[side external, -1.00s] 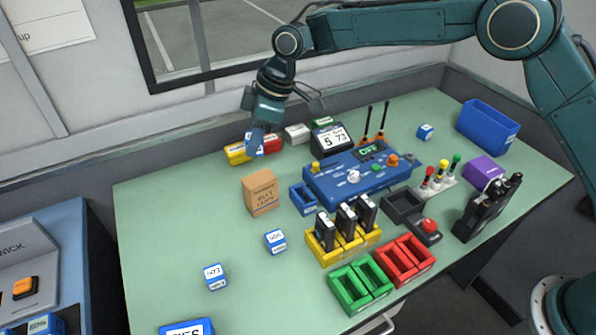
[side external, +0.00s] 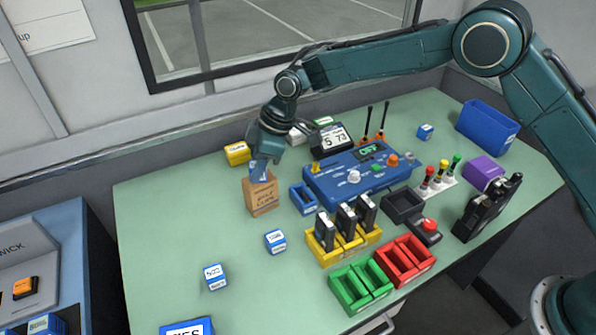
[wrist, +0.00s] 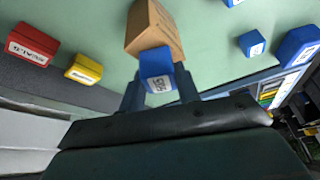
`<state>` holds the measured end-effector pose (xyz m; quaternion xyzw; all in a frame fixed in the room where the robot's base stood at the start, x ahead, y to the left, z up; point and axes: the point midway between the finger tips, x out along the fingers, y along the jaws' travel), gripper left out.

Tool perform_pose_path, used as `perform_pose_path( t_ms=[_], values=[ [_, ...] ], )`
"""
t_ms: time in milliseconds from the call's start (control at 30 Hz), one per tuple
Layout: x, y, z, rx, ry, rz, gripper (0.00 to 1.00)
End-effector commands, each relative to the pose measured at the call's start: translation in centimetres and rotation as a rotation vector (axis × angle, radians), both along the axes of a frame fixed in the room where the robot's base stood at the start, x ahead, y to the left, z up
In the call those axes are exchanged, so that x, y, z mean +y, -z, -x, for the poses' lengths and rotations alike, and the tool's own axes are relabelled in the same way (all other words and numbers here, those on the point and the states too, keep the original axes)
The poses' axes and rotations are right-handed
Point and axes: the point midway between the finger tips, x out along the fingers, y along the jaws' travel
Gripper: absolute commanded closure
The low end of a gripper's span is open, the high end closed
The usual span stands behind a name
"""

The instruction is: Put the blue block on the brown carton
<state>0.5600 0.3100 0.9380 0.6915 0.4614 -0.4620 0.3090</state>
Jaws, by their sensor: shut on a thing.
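My gripper (side external: 264,160) is shut on a blue block (side external: 259,174) with a white label. The block is at the top of the brown carton (side external: 262,199) in the side view and hides part of its top edge. The carton stands upright on the green table. In the wrist view the held blue block (wrist: 157,80) sits between the fingers and overlaps the near end of the carton (wrist: 153,28). I cannot tell whether the block touches the carton.
Other blue blocks (side external: 275,241) (side external: 216,278) lie on the table in front of the carton. A yellow block (side external: 237,153) is behind it at left. A blue control console (side external: 345,180) and a small blue bin (side external: 303,199) stand to the right.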

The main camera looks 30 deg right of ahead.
Motion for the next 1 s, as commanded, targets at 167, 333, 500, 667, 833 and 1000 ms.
perform_pose_path(
  t_ms=[167,333,500,667,833,1000],
  values=[
    [0.01,0.08,0.00,0.000,0.000,0.000,0.90],
    [0.00,0.18,0.00,0.000,0.000,0.000,0.90],
    [0.00,0.40,0.01,0.001,0.000,0.001,0.56],
    [0.00,0.38,0.00,0.000,0.000,0.000,0.46],
    [0.00,0.35,0.00,0.000,0.000,0.000,0.46],
    [-0.02,-0.10,-0.02,-0.001,0.000,-0.001,0.46]
  ],
)
